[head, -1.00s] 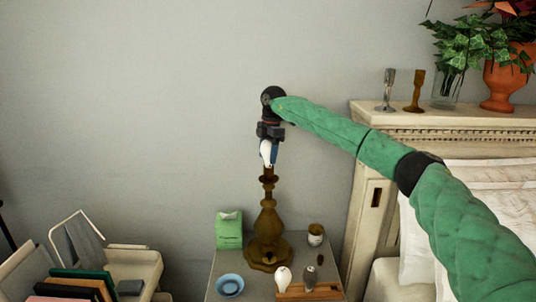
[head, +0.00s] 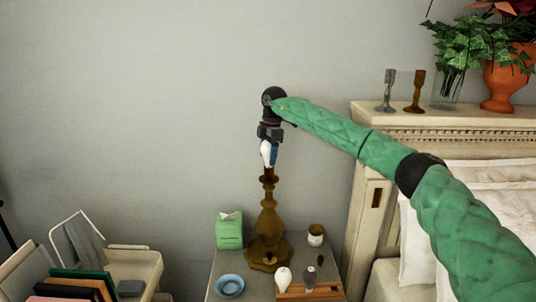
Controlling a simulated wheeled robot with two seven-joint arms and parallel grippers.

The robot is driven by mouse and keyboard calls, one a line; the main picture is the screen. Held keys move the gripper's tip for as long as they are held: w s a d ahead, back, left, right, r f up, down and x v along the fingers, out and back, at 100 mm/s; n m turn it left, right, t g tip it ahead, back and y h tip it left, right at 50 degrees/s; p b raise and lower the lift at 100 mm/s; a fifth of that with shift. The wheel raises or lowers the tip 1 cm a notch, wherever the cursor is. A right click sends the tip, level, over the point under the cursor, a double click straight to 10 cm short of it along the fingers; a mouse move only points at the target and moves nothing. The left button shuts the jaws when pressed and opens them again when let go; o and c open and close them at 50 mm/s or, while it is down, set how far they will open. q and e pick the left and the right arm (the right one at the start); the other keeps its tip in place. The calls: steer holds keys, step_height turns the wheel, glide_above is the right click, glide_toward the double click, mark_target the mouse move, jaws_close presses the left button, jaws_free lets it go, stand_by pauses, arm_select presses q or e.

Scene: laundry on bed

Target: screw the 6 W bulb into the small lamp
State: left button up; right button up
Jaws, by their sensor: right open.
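The small lamp (head: 268,222) is a brown turned stand on the nightstand, with a bare upright top. A white bulb (head: 266,152) is upright at the top of the lamp, in line with its socket (head: 269,178). No wattage mark is readable. I cannot tell how deep the bulb sits in the socket. My right gripper (head: 269,154) points straight down from above, around the bulb, with its jaws open. A small blue patch shows at the bulb's right side. My left gripper is not in view.
On the nightstand (head: 252,290) are a white bulb (head: 283,277) and a grey bulb (head: 310,276) at a wooden tray (head: 300,293), a blue bowl (head: 230,285), a green tissue box (head: 229,231) and a cup (head: 316,235). The headboard (head: 445,118) stands at right.

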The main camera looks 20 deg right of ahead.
steer(key=n, duration=0.4)
steer(key=shift+n+g+p, duration=0.3)
steer(key=n, duration=0.3)
steer(key=shift+s+n, duration=0.1)
steer(key=shift+n, duration=0.2)
steer(key=n+h, duration=0.1)
steer(key=n, duration=0.3)
steer(key=shift+d+g, duration=0.1)
steer(key=shift+g, duration=0.2)
steer(key=shift+d+n, duration=0.1)
steer(key=shift+n, duration=2.2)
steer(key=n+h, duration=0.1)
steer(key=n, duration=0.7)
steer(key=shift+d, duration=0.1)
steer(key=n, duration=0.4)
steer(key=shift+n+t+h, duration=0.3)
steer(key=shift+n+t, duration=0.1)
steer(key=shift+d+n, duration=0.1)
steer(key=shift+n, duration=1.9)
steer(key=shift+c, duration=0.5)
